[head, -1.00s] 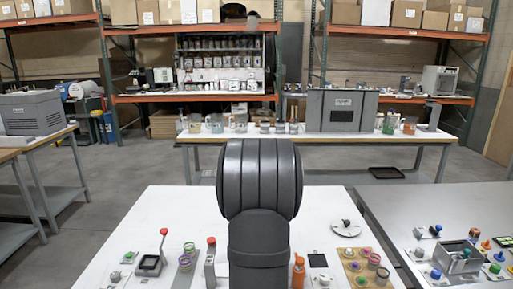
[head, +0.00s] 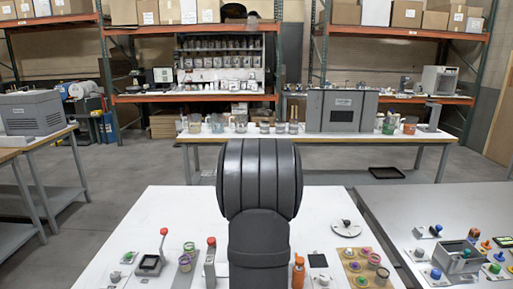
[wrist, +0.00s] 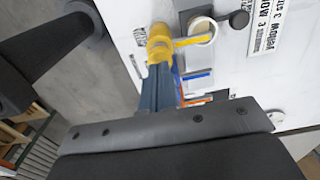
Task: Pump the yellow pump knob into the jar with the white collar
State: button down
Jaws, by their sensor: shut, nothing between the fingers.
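The yellow pump knob (wrist: 158,46) is near the top middle of the wrist view, with a yellow spout (wrist: 193,41) reaching right from it. The spout crosses over a jar with a pale whitish collar (wrist: 204,26). My gripper (wrist: 158,68) is shut and empty, its blue-grey fingers ending at the yellow knob's near edge. I cannot tell whether they touch it. In the head view my own arm hides the pump, jar and gripper.
Blue (wrist: 197,75) and orange (wrist: 196,97) spouts lie beside the fingers. A dark round knob (wrist: 239,19) is right of the jar. In the head view, a red-knobbed lever (head: 163,240) and an orange bottle (head: 298,272) stand on the white table (head: 190,205).

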jog(key=shift+f, duration=0.15)
jog(key=shift+f, duration=1.25)
jog(key=shift+r, duration=1.4)
jog(key=shift+f, duration=1.4)
jog(key=shift+r, duration=1.4)
